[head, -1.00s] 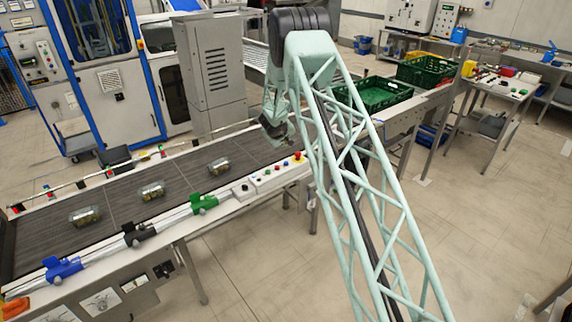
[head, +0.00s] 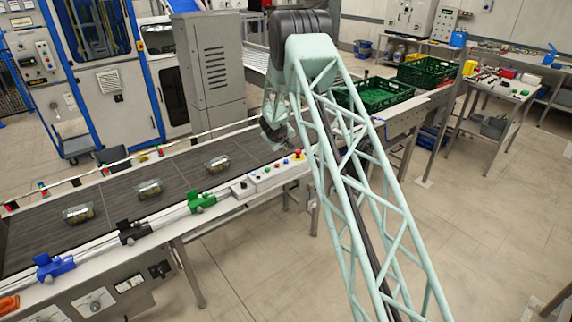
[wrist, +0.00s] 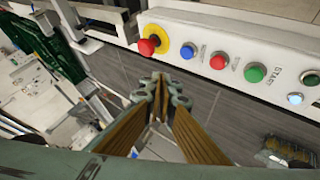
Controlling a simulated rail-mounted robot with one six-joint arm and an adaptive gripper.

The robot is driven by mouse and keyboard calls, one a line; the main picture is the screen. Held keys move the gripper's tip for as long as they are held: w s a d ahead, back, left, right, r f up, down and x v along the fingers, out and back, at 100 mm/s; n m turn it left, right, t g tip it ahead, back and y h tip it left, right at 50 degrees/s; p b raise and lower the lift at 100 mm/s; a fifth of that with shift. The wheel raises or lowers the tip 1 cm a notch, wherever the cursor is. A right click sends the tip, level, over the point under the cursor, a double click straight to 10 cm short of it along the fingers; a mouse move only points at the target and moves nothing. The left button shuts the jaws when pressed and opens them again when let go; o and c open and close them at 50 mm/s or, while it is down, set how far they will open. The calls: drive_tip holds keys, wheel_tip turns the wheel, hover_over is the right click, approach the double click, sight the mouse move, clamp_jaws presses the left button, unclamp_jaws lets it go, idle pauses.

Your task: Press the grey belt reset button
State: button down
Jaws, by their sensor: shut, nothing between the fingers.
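The white button panel (head: 270,177) runs along the near edge of the belt, just in front of my gripper (head: 275,138). In the wrist view the panel carries a red mushroom button on a yellow collar (wrist: 147,47), a blue button (wrist: 188,50), a red button (wrist: 219,61), a green button (wrist: 255,72) and a pale whitish button (wrist: 295,98). I cannot make out a clearly grey button here. My gripper also shows in the wrist view (wrist: 160,88), shut and empty, its tips apart from the buttons. In the head view my arm partly hides it.
A dark conveyor belt (head: 110,200) carries several clear packs (head: 149,188). Blue (head: 55,265), black (head: 133,232) and green (head: 203,202) clamps sit along its near rail. A grey cabinet (head: 210,70) stands behind the belt. Green crates (head: 372,93) stand at the right end. The floor in front is clear.

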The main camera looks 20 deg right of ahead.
sight(285, 160)
drive_tip(key=shift+f+b, duration=1.1)
drive_tip(key=shift+b, duration=0.3)
drive_tip(key=shift+f+b, duration=0.4)
drive_tip(key=shift+f, duration=0.85)
drive_tip(key=shift+f+p, duration=0.35)
drive_tip(key=shift+f, duration=0.6)
idle(1.3)
drive_tip(key=shift+r, duration=0.15)
drive_tip(key=shift+r+p, duration=0.35)
drive_tip(key=shift+p, duration=0.35)
drive_tip(key=shift+r+p, duration=0.55)
drive_tip(key=shift+p, duration=0.2)
drive_tip(key=shift+r+p, duration=2.35)
drive_tip(key=shift+p, duration=0.5)
